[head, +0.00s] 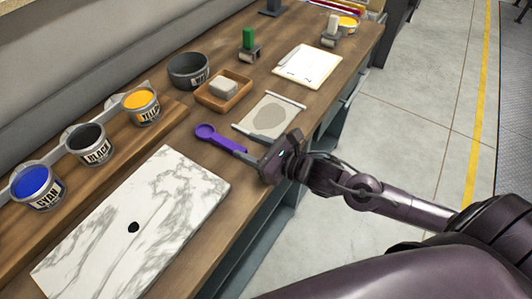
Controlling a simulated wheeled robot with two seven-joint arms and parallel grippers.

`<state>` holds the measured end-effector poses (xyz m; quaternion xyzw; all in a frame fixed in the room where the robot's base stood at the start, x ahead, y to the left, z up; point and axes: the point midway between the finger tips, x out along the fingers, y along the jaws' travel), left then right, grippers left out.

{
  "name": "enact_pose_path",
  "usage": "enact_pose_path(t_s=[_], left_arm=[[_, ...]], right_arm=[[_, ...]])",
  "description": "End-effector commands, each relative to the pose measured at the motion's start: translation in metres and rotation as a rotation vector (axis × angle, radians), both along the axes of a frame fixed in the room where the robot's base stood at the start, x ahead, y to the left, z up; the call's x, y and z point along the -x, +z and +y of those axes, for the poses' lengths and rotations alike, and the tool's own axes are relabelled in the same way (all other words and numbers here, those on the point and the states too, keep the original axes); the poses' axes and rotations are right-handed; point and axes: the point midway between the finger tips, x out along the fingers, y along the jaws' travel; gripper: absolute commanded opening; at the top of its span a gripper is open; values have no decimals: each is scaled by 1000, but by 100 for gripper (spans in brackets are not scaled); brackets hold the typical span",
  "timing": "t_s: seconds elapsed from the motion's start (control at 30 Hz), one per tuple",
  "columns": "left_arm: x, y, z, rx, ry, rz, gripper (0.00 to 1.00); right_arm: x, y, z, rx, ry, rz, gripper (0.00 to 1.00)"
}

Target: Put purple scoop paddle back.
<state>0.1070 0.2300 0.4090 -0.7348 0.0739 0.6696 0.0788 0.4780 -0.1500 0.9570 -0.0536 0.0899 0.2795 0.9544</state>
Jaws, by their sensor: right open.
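The purple scoop paddle (207,131) lies on the wooden bench, its round bowl at the upper left and its handle running down to the right. My right gripper (249,157) is at the handle's right end, near the bench's front edge. It is open. The handle's end is close to or between the fingers; I cannot tell whether they touch it. My left gripper is not in view.
Ink cans, cyan (38,187), black (89,144) and yellow (140,106), stand along a raised wooden shelf. A marble slab (150,225) lies in front. A dark bowl (188,70), wooden tray (215,103), mat (268,117) and clipboard (307,66) sit farther back.

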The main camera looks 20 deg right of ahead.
Motion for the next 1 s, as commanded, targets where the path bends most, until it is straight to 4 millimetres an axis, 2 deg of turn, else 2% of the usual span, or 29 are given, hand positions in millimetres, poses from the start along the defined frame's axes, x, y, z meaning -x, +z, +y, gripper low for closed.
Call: enact_pose_path(t_s=[0.1,0.4,1.0], left_arm=[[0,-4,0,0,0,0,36],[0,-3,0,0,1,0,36],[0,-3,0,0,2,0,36]], right_arm=[[18,2,-8,4,8,3,44],[37,9,-22,0,2,0,44],[39,11,-24,-2,3,-2,44]])
